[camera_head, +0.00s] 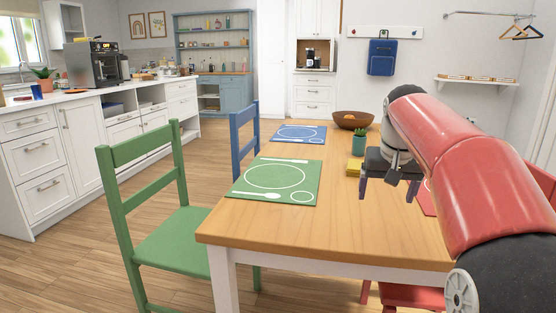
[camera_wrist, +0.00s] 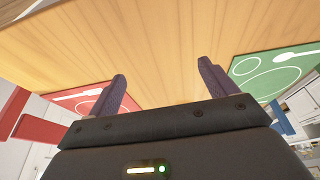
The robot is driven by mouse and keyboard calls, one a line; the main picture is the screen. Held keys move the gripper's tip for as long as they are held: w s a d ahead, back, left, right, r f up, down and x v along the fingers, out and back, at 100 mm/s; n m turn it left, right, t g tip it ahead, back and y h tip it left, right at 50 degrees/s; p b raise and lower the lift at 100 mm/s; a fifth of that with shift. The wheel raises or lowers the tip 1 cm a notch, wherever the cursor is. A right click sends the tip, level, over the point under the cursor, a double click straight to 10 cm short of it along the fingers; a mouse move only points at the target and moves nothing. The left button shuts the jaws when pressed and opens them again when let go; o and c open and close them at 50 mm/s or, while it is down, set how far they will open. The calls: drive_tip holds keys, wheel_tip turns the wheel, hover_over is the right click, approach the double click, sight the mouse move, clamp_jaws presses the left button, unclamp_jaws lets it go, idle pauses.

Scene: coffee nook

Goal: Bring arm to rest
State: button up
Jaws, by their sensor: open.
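My red arm reaches in from the right in the head view, over the wooden table (camera_head: 345,230). My gripper (camera_head: 387,195) hangs above the table, near its right side. In the wrist view my gripper (camera_wrist: 160,85) shows two dark fingers set wide apart with nothing between them. Bare table wood lies beyond the fingers. A red placemat (camera_wrist: 85,98) is on the left of that view and a green placemat (camera_wrist: 265,75) on the right.
A yellow block (camera_head: 354,168), a potted plant (camera_head: 359,145) and a brown bowl (camera_head: 352,119) stand close behind my gripper. A blue placemat (camera_head: 298,134) lies at the far left of the table. A green chair (camera_head: 180,240) and a blue chair (camera_head: 238,135) stand at its left side.

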drive_tip(key=s+a+f+n+t, duration=0.1)
drive_tip(key=s+a, duration=0.2)
drive_tip(key=s, duration=0.4)
drive_tip(key=s+a+f, duration=0.2)
drive_tip(key=s, duration=0.4)
drive_tip(key=s+a+f+n, duration=0.1)
drive_tip(key=s+a+f, duration=0.2)
drive_tip(key=s+f, duration=0.9)
drive_tip(key=s, duration=0.3)
drive_tip(key=shift+a+t+y, duration=0.15)
drive_tip(key=shift+t+y, duration=0.25)
